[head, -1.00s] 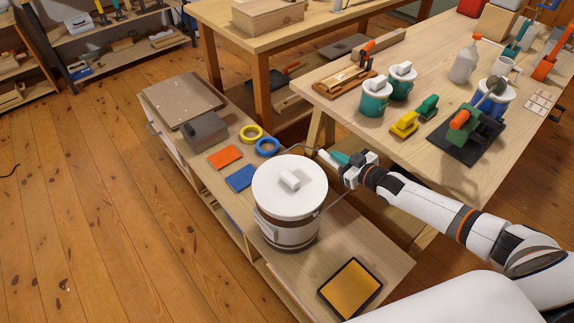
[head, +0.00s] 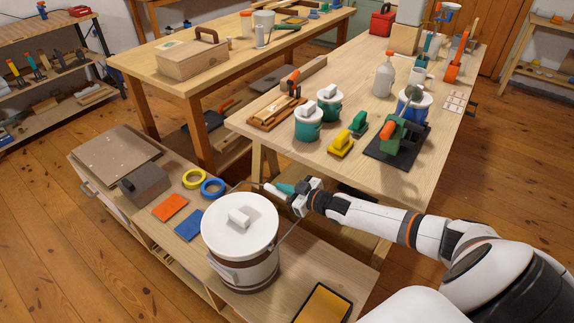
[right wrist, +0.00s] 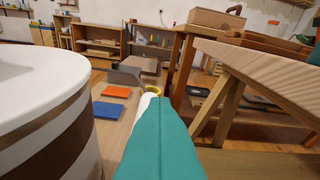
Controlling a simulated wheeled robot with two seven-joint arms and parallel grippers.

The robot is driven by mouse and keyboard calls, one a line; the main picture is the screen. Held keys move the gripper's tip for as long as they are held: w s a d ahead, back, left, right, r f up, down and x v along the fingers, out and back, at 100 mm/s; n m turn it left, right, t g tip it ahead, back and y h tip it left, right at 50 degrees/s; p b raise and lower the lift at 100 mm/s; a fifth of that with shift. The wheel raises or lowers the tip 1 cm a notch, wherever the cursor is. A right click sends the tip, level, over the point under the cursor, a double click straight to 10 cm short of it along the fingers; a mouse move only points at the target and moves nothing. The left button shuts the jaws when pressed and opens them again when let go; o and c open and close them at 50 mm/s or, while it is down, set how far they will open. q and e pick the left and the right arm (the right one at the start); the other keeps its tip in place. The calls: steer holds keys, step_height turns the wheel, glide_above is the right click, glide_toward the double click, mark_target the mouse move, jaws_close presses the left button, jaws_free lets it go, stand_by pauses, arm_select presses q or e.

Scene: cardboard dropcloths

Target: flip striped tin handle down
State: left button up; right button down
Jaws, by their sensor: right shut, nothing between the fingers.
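The striped tin (head: 245,272) is a white bucket with brown bands and a flat white lid (head: 228,207) that has a block-shaped knob. It stands upright on the low bench. Its thin wire handle (head: 289,232) runs up from the tin's right side towards my right gripper; the rest of it is hard to make out. In the right wrist view the tin (right wrist: 45,120) fills the left side. My right gripper (head: 272,188) is shut, its teal fingers together and empty, just beyond the lid's right rear edge. My left gripper is not in view.
The low bench (head: 310,268) also holds an orange pad (head: 170,207), a blue pad (head: 188,224), yellow tape (head: 195,179), blue tape (head: 213,188) and a grey block (head: 147,185). A higher worktable (head: 255,126) with teal pots stands close behind my right arm.

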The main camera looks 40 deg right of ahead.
steer(key=p+v, duration=0.2)
steer(key=v, duration=1)
steer(key=shift+f, duration=0.1)
